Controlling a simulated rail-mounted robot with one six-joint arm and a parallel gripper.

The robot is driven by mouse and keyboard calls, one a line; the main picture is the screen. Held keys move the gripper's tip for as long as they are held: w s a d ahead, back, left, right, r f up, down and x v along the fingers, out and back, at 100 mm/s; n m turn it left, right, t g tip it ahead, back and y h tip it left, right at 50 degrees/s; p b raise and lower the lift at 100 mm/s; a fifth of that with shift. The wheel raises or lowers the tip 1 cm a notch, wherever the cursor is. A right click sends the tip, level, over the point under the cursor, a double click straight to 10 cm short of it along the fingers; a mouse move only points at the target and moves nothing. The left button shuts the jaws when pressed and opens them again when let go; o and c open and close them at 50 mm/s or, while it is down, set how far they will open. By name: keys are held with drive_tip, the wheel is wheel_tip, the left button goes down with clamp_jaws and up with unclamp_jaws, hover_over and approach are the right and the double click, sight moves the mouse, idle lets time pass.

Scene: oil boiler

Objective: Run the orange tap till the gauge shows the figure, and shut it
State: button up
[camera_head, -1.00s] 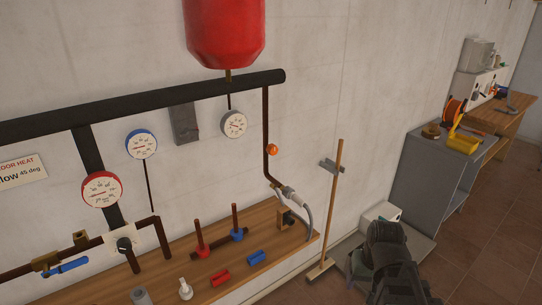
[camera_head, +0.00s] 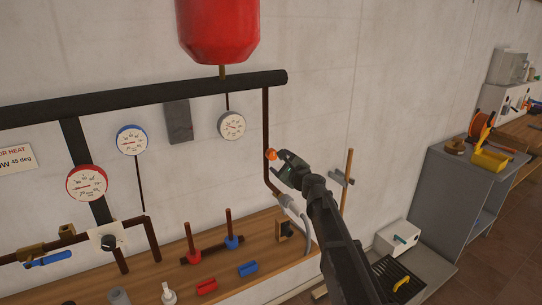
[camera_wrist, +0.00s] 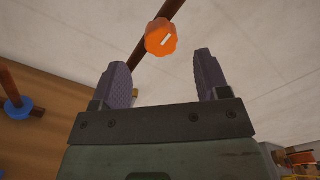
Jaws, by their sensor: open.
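The orange tap (camera_head: 271,154) is a small round knob on the dark vertical pipe (camera_head: 266,120) at the wall. In the wrist view the orange tap (camera_wrist: 161,37) shows a white mark on its face, tilted up to the right. My gripper (camera_head: 282,156) is open, its tips close to the tap from the right in the head view. In the wrist view the two fingers of my gripper (camera_wrist: 161,78) are apart, with the tap ahead of the gap and nothing between them. The grey-rimmed gauge (camera_head: 232,125) hangs left of the tap; its reading is too small to tell.
A red-rimmed gauge (camera_head: 87,183) and a blue-rimmed gauge (camera_head: 132,140) are further left. A red tank (camera_head: 218,28) hangs above. Below, a wooden bench (camera_head: 140,273) carries fittings, and a grey hose (camera_head: 303,222) joins the pipe's lower end. A wooden stand (camera_head: 347,180) is behind my arm.

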sight(273, 156)
drive_tip(key=x, duration=0.7)
drive_tip(key=shift+w, duration=0.15)
drive_tip(key=shift+c, duration=0.2)
drive_tip(key=c, duration=0.9)
